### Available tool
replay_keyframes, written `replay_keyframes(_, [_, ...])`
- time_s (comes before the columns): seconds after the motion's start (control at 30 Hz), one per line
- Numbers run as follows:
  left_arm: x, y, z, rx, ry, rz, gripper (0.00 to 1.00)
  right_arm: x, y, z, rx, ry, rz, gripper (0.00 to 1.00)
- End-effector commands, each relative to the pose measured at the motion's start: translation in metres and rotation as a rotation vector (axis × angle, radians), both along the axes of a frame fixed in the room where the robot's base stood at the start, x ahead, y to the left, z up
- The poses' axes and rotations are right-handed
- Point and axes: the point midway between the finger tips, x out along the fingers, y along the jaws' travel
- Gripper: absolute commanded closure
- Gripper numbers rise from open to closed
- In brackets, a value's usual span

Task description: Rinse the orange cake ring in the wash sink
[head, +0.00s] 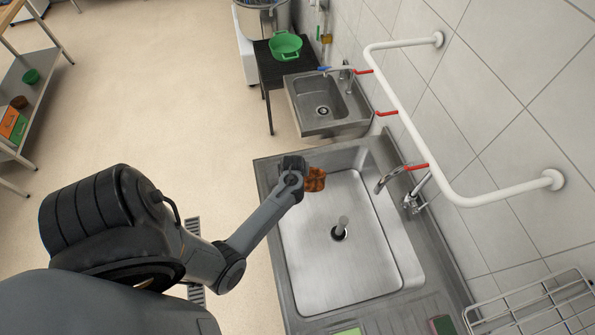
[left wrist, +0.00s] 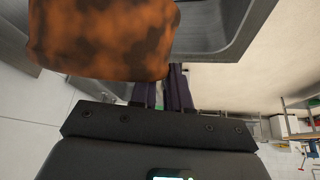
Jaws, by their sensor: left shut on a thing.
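The orange cake ring (head: 316,180) is blotched with dark brown patches. My left gripper (head: 305,177) is shut on it and holds it over the left rim of the large wash sink (head: 345,275), towards its far end. In the left wrist view the ring (left wrist: 100,38) fills the upper left, just beyond the dark fingers (left wrist: 165,88). The tap (head: 388,178) stands to the right of the ring, with its spout curving over the basin; I see no water running. My right gripper is not in view.
A standpipe (head: 342,224) rises from the drain. A white rail (head: 425,140) runs along the wall above the taps. A smaller sink (head: 326,108) lies beyond, then a green colander (head: 285,46) on a black table. A wire rack (head: 535,305) is at lower right.

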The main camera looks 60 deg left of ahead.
Motion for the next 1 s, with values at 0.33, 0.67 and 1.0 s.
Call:
replay_keyframes(0.33, [0.002, 0.001, -0.005, -0.03, 0.019, 0.0, 1.0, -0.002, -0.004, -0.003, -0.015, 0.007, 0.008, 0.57])
replay_keyframes(0.67, [0.002, 0.0, -0.031, -0.031, 0.018, -0.001, 1.0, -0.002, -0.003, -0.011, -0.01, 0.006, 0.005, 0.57])
replay_keyframes(1.0, [0.002, 0.0, -0.065, -0.029, 0.018, -0.001, 1.0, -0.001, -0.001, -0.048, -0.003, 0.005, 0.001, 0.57])
